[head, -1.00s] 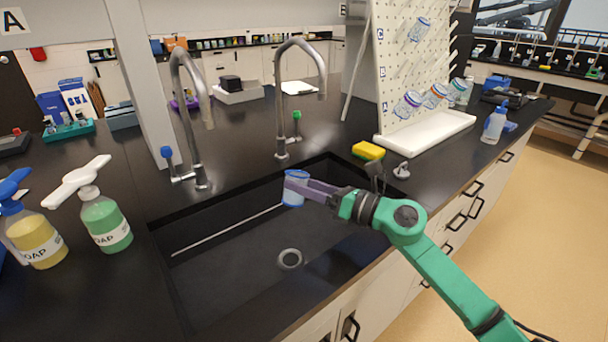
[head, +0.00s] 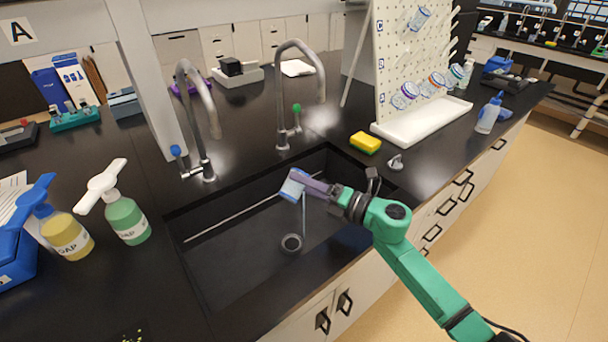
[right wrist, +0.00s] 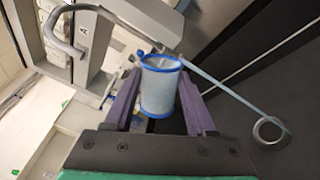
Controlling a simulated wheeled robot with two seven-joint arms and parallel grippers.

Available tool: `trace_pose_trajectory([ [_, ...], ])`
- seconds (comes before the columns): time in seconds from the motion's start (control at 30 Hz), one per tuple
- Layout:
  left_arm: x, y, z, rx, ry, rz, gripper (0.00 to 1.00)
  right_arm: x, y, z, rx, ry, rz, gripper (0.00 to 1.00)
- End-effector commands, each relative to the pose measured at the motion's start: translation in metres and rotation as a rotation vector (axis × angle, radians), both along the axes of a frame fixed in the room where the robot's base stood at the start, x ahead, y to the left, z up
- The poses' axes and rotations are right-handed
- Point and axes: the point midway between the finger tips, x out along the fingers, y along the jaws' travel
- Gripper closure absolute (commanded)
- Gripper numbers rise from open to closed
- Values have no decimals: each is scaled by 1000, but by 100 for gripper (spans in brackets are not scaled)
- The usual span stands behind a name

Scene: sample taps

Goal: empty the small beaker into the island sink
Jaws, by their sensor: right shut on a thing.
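My right gripper (head: 302,181) is shut on the small beaker (head: 291,187), a clear vessel with blue edges, over the island sink (head: 235,265). The beaker is tilted, and a thin pale stream (head: 304,214) falls from it toward the round drain (head: 291,243). In the right wrist view the beaker (right wrist: 160,88) sits between the purple fingers, and the stream (right wrist: 225,88) runs from its rim to the drain (right wrist: 269,131). How much liquid is left inside is unclear. My left gripper is out of view.
Two tall taps (head: 196,120) (head: 287,95) stand behind the sink. A yellow sponge (head: 365,142) and a white tray (head: 422,122) under a pegboard (head: 415,60) are at the right. Soap bottles (head: 126,218) (head: 66,235) stand at the left.

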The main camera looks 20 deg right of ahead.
Motion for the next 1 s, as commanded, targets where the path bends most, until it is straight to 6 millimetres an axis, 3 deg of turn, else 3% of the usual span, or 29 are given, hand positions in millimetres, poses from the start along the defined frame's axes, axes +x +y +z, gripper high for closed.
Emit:
trace_pose_trajectory([
  [0.03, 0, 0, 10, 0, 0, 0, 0, 0, 0, 5, 28, 25, 0, 97],
  [1.0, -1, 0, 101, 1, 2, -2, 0, 0, 0, 6, 693, 617, 0, 98],
])
